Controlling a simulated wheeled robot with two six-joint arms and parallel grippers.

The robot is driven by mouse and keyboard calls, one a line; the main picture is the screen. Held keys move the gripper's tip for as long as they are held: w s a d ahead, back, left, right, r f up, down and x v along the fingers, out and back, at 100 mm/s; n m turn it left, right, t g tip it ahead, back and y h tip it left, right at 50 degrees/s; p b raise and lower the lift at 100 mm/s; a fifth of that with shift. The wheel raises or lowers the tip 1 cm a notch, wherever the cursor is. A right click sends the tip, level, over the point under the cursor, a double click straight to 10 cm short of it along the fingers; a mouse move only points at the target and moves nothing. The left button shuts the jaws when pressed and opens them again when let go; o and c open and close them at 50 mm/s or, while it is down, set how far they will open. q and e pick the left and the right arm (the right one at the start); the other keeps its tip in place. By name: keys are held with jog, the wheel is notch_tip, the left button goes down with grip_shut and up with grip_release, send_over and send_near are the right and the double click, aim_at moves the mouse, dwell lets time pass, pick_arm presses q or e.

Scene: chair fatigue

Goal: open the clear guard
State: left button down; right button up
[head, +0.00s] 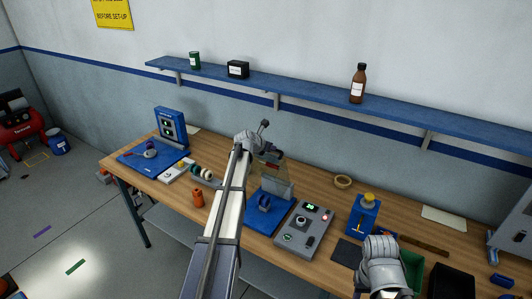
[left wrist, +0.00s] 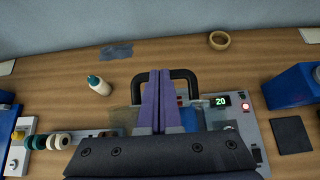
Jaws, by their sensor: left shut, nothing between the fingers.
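The clear guard (head: 277,172) is a see-through panel above a blue fixture (head: 254,222) on the bench. Its black handle (left wrist: 190,82) shows in the left wrist view as a loop behind my fingers. My left gripper (head: 268,155) is over the guard's upper part in the head view. In the left wrist view its purple fingers (left wrist: 160,75) are shut together, empty, in front of the handle; I cannot tell whether they touch it. Part of my right arm shows at the lower right of the head view; its fingers are not visible.
A grey control box (head: 305,230) with a green display stands right of the fixture. A tape roll (head: 343,182) and a blue device (head: 363,215) are further right. An orange bottle (head: 198,198) stands left. A blue shelf (head: 310,92) runs above the bench.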

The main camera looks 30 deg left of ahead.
pick_arm(q)
jog(key=shift+w+d+r, duration=0.1)
jog(key=shift+w+r, duration=0.05)
jog(key=shift+w, duration=0.6)
jog(key=shift+w+r, duration=0.1)
jog(key=shift+w, duration=0.6)
jog(key=shift+s, duration=0.1)
dwell(0.5)
